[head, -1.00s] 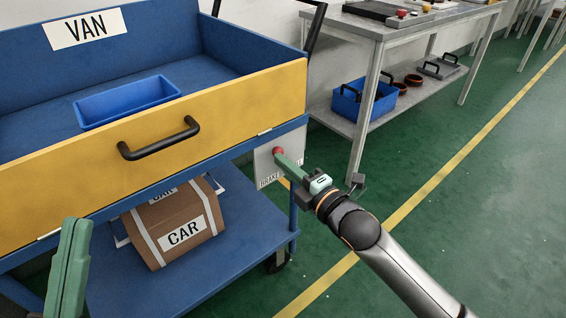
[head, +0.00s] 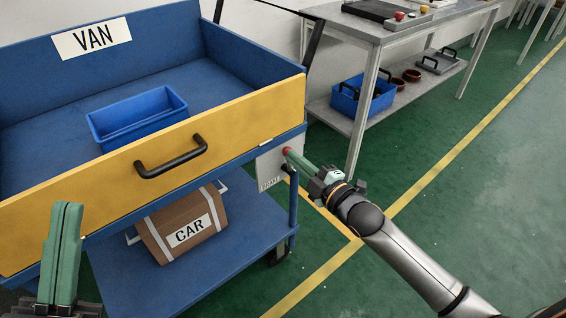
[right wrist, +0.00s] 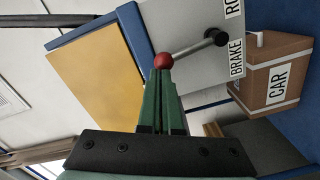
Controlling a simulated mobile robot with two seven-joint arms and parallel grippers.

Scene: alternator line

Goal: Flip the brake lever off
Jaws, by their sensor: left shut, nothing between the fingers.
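The brake lever (right wrist: 190,48) runs from a dark pivot to a red ball knob (right wrist: 162,62) on a pale plate (right wrist: 203,72) marked BRAKE. The knob (head: 287,151) also shows in the head view, at the cart's front right corner. My right gripper (right wrist: 160,82) has its green fingers close together, with their tips at the knob. Whether they touch it is hard to tell. In the head view my right gripper (head: 298,158) hides most of the lever. My left gripper (head: 66,212) is shut and empty, at the lower left before the yellow panel.
The blue cart (head: 245,215) has a yellow front panel (head: 110,192) with a black handle (head: 171,157). A blue bin (head: 120,140) lies on its top deck and a CAR box (head: 190,228) below. A metal workbench (head: 372,32) stands behind. Green floor is open at right.

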